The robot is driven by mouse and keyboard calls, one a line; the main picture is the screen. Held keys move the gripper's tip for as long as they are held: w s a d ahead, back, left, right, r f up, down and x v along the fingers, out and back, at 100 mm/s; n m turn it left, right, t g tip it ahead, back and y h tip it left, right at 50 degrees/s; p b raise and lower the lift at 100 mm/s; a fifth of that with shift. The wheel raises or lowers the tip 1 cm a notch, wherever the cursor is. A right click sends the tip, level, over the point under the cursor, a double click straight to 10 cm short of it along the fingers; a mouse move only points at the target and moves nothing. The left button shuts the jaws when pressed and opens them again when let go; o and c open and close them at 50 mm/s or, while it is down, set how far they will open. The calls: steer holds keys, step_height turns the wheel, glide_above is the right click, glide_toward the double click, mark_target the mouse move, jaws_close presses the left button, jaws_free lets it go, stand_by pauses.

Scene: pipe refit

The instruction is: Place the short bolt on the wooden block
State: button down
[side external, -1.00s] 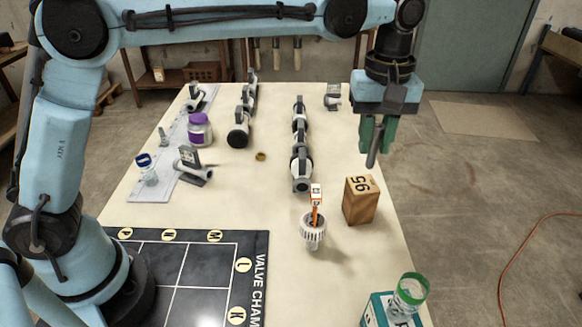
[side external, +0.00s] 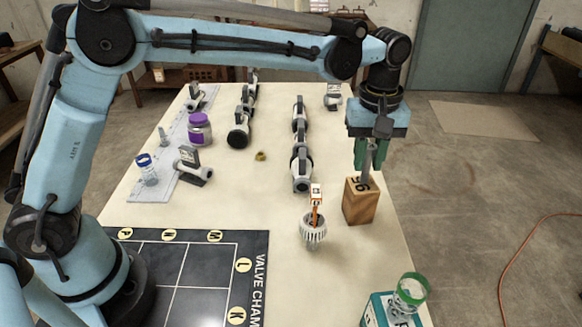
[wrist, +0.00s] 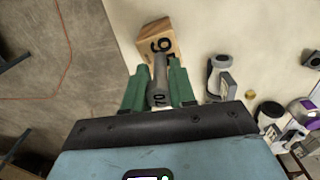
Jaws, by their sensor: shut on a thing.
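The wooden block (side external: 360,205), marked 95 on top, stands near the right edge of the table. It also shows in the wrist view (wrist: 157,40). My gripper (side external: 368,158) is shut on a grey bolt (wrist: 158,78), which hangs upright between the green fingers. In the side view the bolt's lower end (side external: 366,174) overlaps the back part of the block's top. I cannot tell whether it touches the block. The bolt's upper part is hidden by the fingers in the side view.
A white slotted cup (side external: 312,234) with an orange tagged item stands left of the block. Grey pipe fittings (side external: 301,165) run behind it. A teal box (side external: 385,312) with a green-rimmed jar (side external: 410,290) is at the front right.

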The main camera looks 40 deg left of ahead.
steer(key=c, duration=0.9)
jaws_free()
step_height(320, 180, up, 12)
steer(key=s+a+m+t, duration=0.4)
steer(key=s+a, duration=0.3)
steer(key=a, duration=0.4)
steer(key=s+a+f+m+t, duration=0.1)
steer(key=s+a+f, duration=0.1)
steer(key=s+f, duration=0.1)
steer(key=s+a+f+m+t, duration=0.1)
steer(key=s+a+f+m, duration=0.1)
steer(key=s+f, duration=0.1)
steer(key=s+a+f+m+t, duration=0.1)
steer(key=s+a+f+m, duration=0.1)
steer(key=s+f, duration=0.2)
steer(key=shift+a+f, duration=0.35)
steer(key=shift+f, duration=0.05)
